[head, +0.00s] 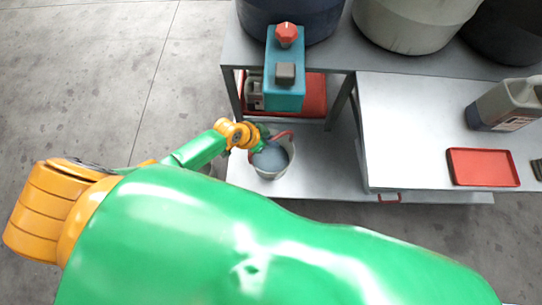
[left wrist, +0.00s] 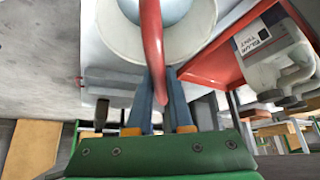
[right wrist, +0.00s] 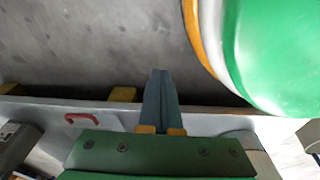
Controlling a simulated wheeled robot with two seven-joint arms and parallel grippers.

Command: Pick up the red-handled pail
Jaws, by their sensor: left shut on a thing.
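The pail (head: 287,172) is whitish with a grey-blue inside and a red handle (head: 284,134). It stands on the lower grey shelf at the bench's left end. In the left wrist view the pail (left wrist: 108,38) fills the top, and its red handle (left wrist: 152,35) runs down between my fingers. My left gripper (head: 262,140) is shut on the handle at the pail's upper left; it also shows in the left wrist view (left wrist: 160,75). My right gripper (right wrist: 160,75) has its fingers together and empty in the right wrist view; my green arm hides it in the head view.
A teal box (head: 284,92) with a red knob stands just behind the pail. A red tray (head: 313,95) with a grey jug (head: 253,92) is beneath it. Large barrels (head: 405,22) stand behind. A bench top (head: 420,115) is at right. The left floor is clear.

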